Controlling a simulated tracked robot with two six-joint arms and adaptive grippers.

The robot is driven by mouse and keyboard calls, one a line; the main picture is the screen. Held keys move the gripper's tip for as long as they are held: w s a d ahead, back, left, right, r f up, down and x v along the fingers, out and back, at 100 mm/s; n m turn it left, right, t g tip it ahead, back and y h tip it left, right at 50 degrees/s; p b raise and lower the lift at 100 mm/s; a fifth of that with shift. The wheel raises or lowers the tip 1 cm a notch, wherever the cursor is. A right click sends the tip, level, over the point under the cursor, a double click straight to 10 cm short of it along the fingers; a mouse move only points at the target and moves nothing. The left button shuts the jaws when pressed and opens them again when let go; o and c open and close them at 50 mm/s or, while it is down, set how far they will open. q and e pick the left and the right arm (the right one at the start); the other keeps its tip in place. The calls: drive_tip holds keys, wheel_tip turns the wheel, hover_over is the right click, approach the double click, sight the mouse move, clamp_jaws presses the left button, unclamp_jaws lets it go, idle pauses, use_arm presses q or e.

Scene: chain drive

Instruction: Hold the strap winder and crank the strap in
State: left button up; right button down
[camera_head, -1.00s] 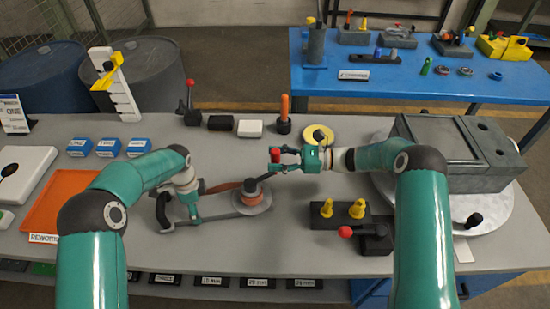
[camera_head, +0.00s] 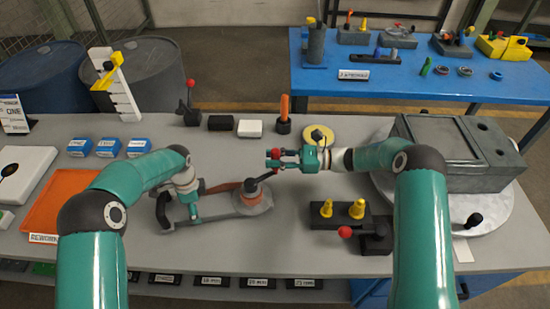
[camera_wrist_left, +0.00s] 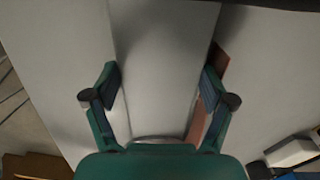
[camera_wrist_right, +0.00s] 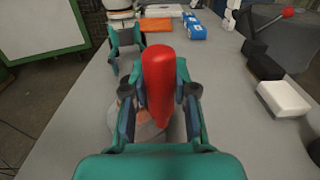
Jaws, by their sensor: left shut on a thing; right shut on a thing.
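The strap winder (camera_head: 180,215) lies on the grey bench, a grey frame with a round spool (camera_head: 254,203) wound with orange strap at its right end. My left gripper (camera_head: 193,215) is shut on the winder's grey frame; in the left wrist view the pale frame (camera_wrist_left: 165,70) fills the space between its fingers. The crank's red knob (camera_head: 275,155) stands above and right of the spool. My right gripper (camera_head: 277,160) is shut on it. In the right wrist view the red knob (camera_wrist_right: 159,80) is upright between the fingers, hiding part of the spool.
A yellow disc (camera_head: 319,135), an orange-handled tool (camera_head: 284,113) and a white block (camera_head: 250,128) lie behind the winder. A dark block with yellow pegs (camera_head: 341,216) is to the right. An orange tray (camera_head: 62,205) is at left. Bare bench lies in front.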

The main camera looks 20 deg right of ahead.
drive_tip(key=shift+s+r+t, duration=0.1)
drive_tip(key=shift+t, duration=0.2)
drive_tip(key=s+a+m+t+h, duration=0.7)
drive_tip(key=s+m+t+h, duration=0.3)
drive_tip(key=m+t+h, duration=0.1)
drive_tip(key=shift+s+a+h, duration=0.35)
drive_tip(key=shift+a+h, duration=0.05)
drive_tip(key=shift+h, duration=0.1)
idle(0.6)
idle(0.4)
drive_tip(key=c, duration=0.9)
unclamp_jaws()
drive_tip(key=shift+d, duration=0.1)
